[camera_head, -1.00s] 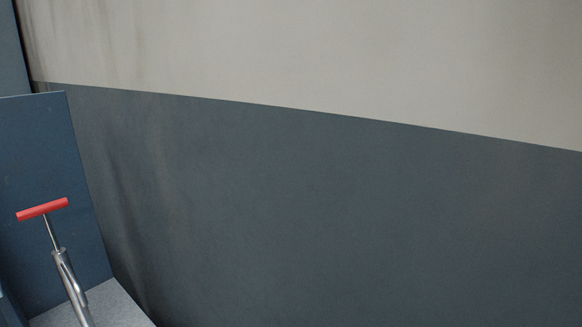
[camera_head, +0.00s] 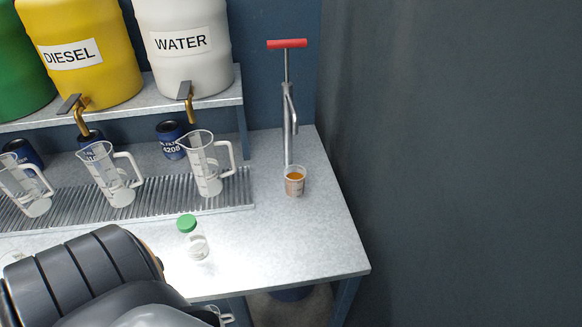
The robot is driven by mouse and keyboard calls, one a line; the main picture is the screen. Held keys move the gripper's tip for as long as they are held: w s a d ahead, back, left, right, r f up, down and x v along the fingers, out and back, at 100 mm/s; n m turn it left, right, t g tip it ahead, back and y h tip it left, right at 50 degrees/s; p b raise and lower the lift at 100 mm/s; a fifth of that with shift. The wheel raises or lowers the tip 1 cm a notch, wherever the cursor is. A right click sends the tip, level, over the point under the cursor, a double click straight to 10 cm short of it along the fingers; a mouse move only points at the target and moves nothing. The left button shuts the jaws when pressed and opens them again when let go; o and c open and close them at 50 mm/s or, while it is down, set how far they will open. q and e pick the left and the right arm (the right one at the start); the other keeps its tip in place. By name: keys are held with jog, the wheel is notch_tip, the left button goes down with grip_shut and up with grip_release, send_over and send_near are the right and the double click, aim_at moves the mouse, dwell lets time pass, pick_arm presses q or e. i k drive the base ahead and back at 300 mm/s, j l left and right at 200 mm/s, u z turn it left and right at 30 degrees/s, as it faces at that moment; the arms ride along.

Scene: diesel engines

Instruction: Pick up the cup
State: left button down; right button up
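A small clear cup (camera_head: 295,183) with orange-brown liquid in it and markings on its side stands upright on the grey worktop (camera_head: 290,240), near the worktop's right edge. It stands just in front of the foot of a metal hand pump. Neither of my grippers is in view. A dark ribbed part, which looks like one of my arms, fills the lower left, well apart from the cup.
Three clear measuring jugs (camera_head: 207,165) stand on a ribbed drip grate (camera_head: 150,205). A green-capped bottle (camera_head: 193,240) stands in front. The pump (camera_head: 288,110) has a red handle. Barrels (camera_head: 185,50) sit on a shelf. The worktop right of the bottle is clear.

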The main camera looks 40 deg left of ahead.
aim_at(295, 176)
jog(key=u, duration=1.25)
